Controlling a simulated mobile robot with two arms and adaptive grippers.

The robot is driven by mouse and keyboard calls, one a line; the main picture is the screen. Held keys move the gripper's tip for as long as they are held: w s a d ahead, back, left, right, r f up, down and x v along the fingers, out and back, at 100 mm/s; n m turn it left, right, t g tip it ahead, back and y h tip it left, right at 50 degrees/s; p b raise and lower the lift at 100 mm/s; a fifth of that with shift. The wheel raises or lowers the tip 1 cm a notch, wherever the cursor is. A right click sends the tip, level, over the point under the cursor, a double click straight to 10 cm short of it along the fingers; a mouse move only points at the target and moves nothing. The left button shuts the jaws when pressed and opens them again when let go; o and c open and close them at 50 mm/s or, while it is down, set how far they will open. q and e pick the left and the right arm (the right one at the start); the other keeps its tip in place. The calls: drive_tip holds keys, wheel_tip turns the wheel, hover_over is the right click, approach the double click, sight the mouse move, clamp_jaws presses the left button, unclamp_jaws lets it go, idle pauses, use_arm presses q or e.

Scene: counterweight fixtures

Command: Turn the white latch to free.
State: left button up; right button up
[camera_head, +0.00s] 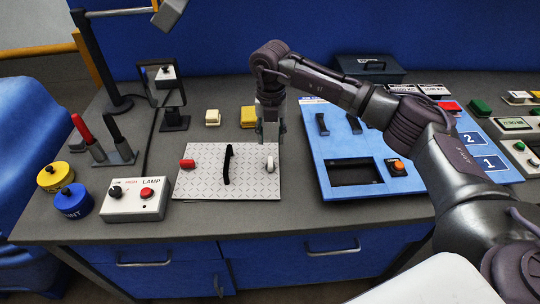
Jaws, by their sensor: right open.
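The white latch (270,164) is a small pale knob near the right edge of a grey diamond-plate panel (205,185) on the bench. My right gripper (269,135) points down just above and behind the white latch, with its fingers apart and nothing seen between them. I cannot tell whether a fingertip touches the latch. A black upright handle (228,165) stands at the middle of the panel, and a red knob (187,163) is at its left. My left gripper is not in view.
A lamp box (136,200) stands left of the panel, beside blue (73,201) and yellow (55,177) round weights. A blue panel (350,150) with black handles lies to the right. Yellow (249,117) and cream (212,117) blocks sit behind the plate. My right arm spans the right side.

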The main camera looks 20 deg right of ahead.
sight(270, 161)
wheel_tip(270, 161, down, 9)
drive_tip(key=shift+f+p, duration=0.15)
drive_tip(key=shift+p, duration=0.75)
clamp_jaws()
